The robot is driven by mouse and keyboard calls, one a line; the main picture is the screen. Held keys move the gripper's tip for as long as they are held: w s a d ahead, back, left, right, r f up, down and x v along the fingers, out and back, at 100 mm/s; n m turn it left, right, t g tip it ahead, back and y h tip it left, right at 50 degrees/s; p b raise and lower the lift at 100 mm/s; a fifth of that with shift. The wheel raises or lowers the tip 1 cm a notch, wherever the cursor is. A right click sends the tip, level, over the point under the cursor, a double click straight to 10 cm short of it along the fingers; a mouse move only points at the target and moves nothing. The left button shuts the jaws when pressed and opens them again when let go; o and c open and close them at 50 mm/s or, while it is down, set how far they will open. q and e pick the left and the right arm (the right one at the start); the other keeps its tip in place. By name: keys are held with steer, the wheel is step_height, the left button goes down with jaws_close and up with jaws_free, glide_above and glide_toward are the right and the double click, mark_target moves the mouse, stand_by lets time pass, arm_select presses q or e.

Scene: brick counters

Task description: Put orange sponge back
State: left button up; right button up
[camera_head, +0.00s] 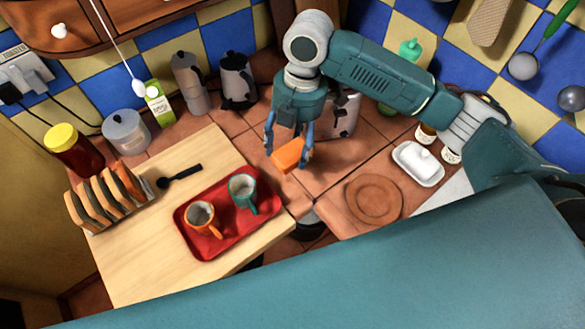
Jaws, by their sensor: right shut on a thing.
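The orange sponge (287,161) is a small bright block between the fingertips of my right gripper (289,153). My right gripper points down and is shut on the sponge. It is over the brown tiled counter near the corner, to the right of the wooden board. I cannot tell whether the sponge touches the tiles or hangs just above them. My left gripper is not in view.
A red tray (216,241) with two mugs lies on the wooden board (130,265). A metal appliance (346,113) stands behind the gripper. A brown round plate (373,199) and a white butter dish (418,163) are at right.

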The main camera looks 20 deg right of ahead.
steer(key=p, duration=0.1)
glide_above(290, 180)
steer(key=f, duration=0.7)
steer(key=shift+w+d, duration=0.15)
steer(key=shift+d, duration=0.15)
steer(key=shift+f, duration=0.35)
step_height(290, 180, down, 4)
steer(key=shift+f+p, duration=0.1)
steer(key=shift+p, duration=0.35)
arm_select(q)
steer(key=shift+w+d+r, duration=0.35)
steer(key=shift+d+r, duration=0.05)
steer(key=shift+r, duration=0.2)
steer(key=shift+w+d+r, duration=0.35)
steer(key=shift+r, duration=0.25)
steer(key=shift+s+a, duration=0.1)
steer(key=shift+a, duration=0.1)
arm_select(e)
steer(key=shift+f, duration=0.1)
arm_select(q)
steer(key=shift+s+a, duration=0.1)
arm_select(e)
steer(key=o, duration=1)
steer(key=shift+f, duration=0.1)
